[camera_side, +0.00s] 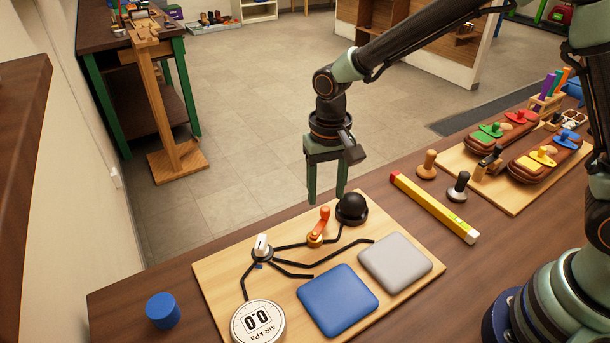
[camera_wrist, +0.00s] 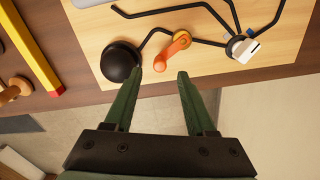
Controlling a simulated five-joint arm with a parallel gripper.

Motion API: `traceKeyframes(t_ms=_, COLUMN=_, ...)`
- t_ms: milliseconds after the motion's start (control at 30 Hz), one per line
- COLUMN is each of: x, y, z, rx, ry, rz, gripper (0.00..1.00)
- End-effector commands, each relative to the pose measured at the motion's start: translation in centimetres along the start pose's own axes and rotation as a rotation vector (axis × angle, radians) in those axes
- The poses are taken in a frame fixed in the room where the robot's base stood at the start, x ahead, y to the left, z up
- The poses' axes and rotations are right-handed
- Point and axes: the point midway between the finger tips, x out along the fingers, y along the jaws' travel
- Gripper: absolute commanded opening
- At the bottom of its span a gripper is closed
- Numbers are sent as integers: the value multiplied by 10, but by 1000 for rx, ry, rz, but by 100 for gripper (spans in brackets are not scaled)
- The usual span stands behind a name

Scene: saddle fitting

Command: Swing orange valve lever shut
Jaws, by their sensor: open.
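The orange valve lever (camera_side: 322,219) sits on a small brass-coloured valve on the wooden board, between the black bulb (camera_side: 351,208) and the white-topped knob (camera_side: 262,247). In the side view its handle points up and away from the valve body. In the wrist view the lever (camera_wrist: 175,49) lies just beyond my fingertips, its handle angled down and left toward them. My gripper (camera_side: 326,198) is open and empty, pointing down above the far edge of the board near the bulb. In the wrist view my gripper (camera_wrist: 160,73) has one finger beside the bulb (camera_wrist: 120,61), with the lever ahead of the gap.
Black tubing links the bulb, valve, knob and round gauge (camera_side: 258,322), which reads 0.0. Blue (camera_side: 338,299) and grey (camera_side: 394,262) pads lie on the board. A yellow level (camera_side: 434,207), tampers (camera_side: 458,187) and a blue cylinder (camera_side: 163,310) stand around it.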

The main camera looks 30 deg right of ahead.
Motion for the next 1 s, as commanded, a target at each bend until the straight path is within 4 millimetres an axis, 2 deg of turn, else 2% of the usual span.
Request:
traceKeyframes(t_ms=100, x=20, y=1, z=1, rx=0, ry=-3, rz=2, gripper=56)
traceKeyframes(t_ms=300, x=36, y=0, z=0, rx=0, ry=-2, rz=1, gripper=56)
traceKeyframes(t_ms=633, x=39, y=0, z=0, rx=0, ry=0, rz=0, gripper=56)
traceKeyframes(t_ms=667, x=39, y=0, z=0, rx=0, ry=0, rz=0, gripper=48)
traceKeyframes(t_ms=700, x=39, y=0, z=0, rx=0, ry=0, rz=0, gripper=33)
traceKeyframes(t_ms=800, x=39, y=0, z=0, rx=0, ry=0, rz=0, gripper=0)
traceKeyframes(t_ms=1000, x=39, y=0, z=0, rx=-3, ry=0, rz=0, gripper=0)
